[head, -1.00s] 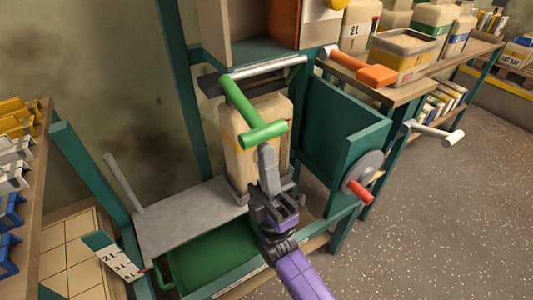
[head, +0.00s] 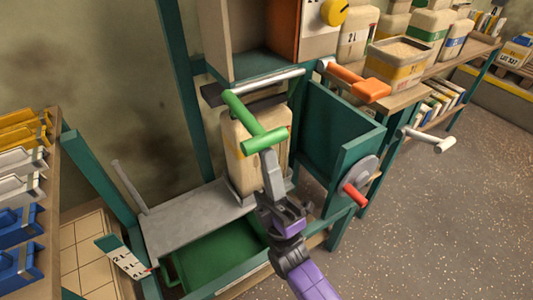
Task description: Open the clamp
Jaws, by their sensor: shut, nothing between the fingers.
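The clamp's green T-shaped handle (head: 245,119) slopes down and toward me from a grey bar (head: 265,82) across the frame above a sack. The tan sack (head: 238,148) stands upright below the bar on a grey plate. My gripper (head: 268,154) is shut and empty, its grey fingers pointing up just below the grip end of the green handle. The fingertips look very close to the grip; I cannot tell whether they touch it. My fingers and wrist hide part of the sack's right side.
A green open panel (head: 338,125) with a red-handled crank wheel (head: 358,180) stands at the right. An orange-handled lever (head: 359,82) and a white-handled lever (head: 430,138) stick out there. A green tray (head: 210,258) lies low at the front. Floor at far right is clear.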

